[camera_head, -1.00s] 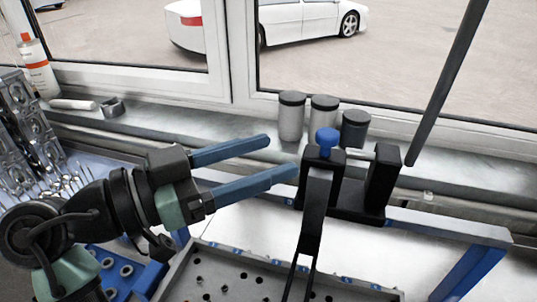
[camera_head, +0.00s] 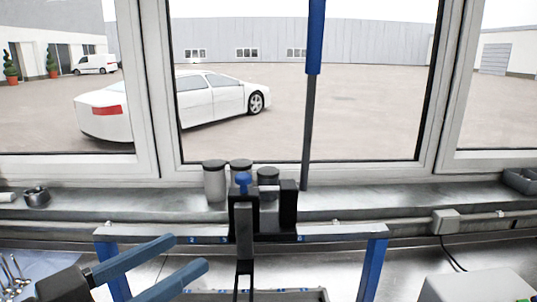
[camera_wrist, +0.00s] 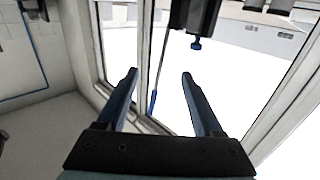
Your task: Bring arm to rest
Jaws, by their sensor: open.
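My gripper (camera_head: 158,271) shows at the lower left of the head view, with two blue-grey fingers spread apart and nothing between them. In the wrist view my gripper (camera_wrist: 158,88) is also open and empty, with the window and bright yard behind it. The fingers are left of a black clamp-like fixture with a blue knob (camera_head: 243,182) in the head view. I see no contact between them. The rest of my arm is mostly below the frame.
A blue-legged metal frame (camera_head: 340,230) stands on the bench around the fixture. Grey cylinders (camera_head: 214,182) stand on the window sill (camera_head: 400,203). A long rod with a blue handle (camera_head: 315,38) rises in front of the window. A grey box (camera_head: 470,286) is at lower right.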

